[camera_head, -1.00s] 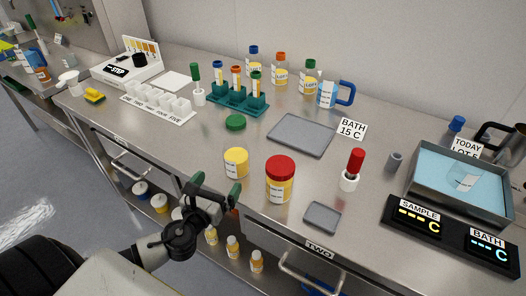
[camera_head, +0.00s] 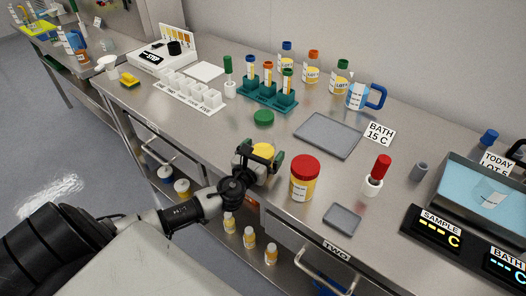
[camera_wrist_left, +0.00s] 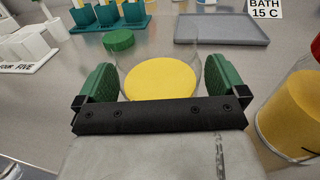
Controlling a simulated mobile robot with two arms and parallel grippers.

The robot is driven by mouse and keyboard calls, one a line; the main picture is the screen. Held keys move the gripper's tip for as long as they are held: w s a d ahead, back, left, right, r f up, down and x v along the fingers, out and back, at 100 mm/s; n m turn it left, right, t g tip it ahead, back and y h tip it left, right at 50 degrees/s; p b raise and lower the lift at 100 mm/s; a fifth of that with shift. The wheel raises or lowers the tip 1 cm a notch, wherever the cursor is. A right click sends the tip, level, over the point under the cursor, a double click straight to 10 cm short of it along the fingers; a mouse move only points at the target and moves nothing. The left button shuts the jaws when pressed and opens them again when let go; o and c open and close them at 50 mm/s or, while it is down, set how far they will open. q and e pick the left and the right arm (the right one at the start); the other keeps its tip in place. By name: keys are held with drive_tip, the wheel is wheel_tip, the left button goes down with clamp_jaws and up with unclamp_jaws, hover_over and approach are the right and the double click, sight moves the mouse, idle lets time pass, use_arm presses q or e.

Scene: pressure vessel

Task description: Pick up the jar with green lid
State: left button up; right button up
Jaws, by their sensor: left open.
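A clear jar with yellow contents (camera_head: 264,150) stands open near the bench's front edge. A green lid (camera_head: 264,117) lies flat on the bench behind it, apart from the jar. My left gripper (camera_head: 259,158) is open at the jar and partly hides it in the head view. In the left wrist view the jar (camera_wrist_left: 160,78) stands between the two green finger pads (camera_wrist_left: 148,88), and the green lid (camera_wrist_left: 119,40) shows behind it. I cannot tell whether the pads touch the glass. My right gripper is not in view.
A red-lidded jar (camera_head: 304,180) stands close to the right of the open jar. A grey tray (camera_head: 328,135) lies behind it, and a small grey tray (camera_head: 342,218) lies in front. A teal tube rack (camera_head: 268,96) and a green-capped bottle (camera_head: 341,77) stand farther back.

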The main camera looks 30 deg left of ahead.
use_arm(q)
drive_tip(key=shift+s, duration=0.1)
drive_tip(key=shift+c, duration=1)
drive_tip(key=c, duration=0.7)
drive_tip(key=shift+c, duration=0.4)
drive_tip(key=shift+r, duration=0.1)
